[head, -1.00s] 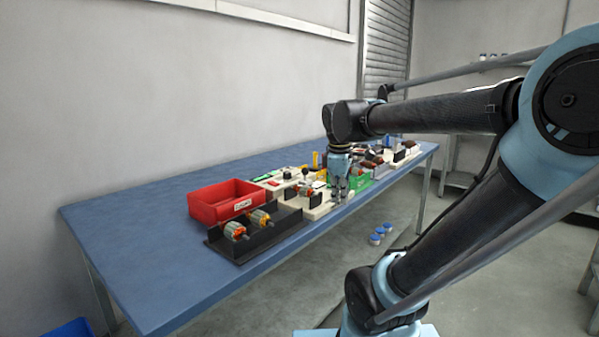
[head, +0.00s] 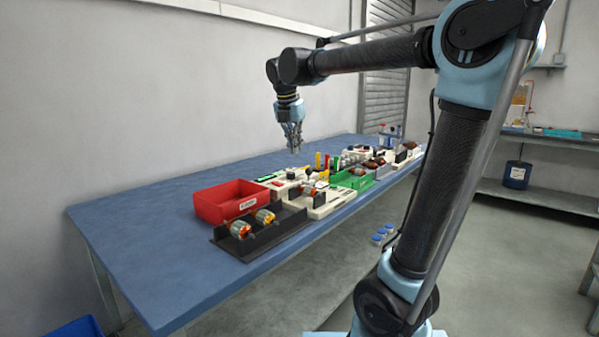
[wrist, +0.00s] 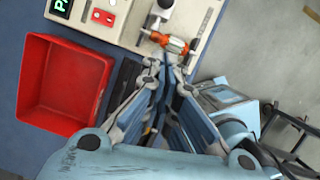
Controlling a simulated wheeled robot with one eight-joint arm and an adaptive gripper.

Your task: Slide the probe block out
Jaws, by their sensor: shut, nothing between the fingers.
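An orange and silver armature (wrist: 168,42) lies across this fixture. A small light block with a dark end (wrist: 162,10) sits beside the armature near the top edge; I cannot tell for sure whether it is the probe block. In the head view the fixture (head: 322,209) stands behind the black rack, too small to show the block's exact position.
A red bin (head: 222,203) stands left of a black rack (head: 262,236) holding two armatures. A tester with a green display (wrist: 62,6) and red switch adjoins the fixture. A green tray (head: 352,181) and more stations crowd the right. The blue bench (head: 150,235) is bare at left.

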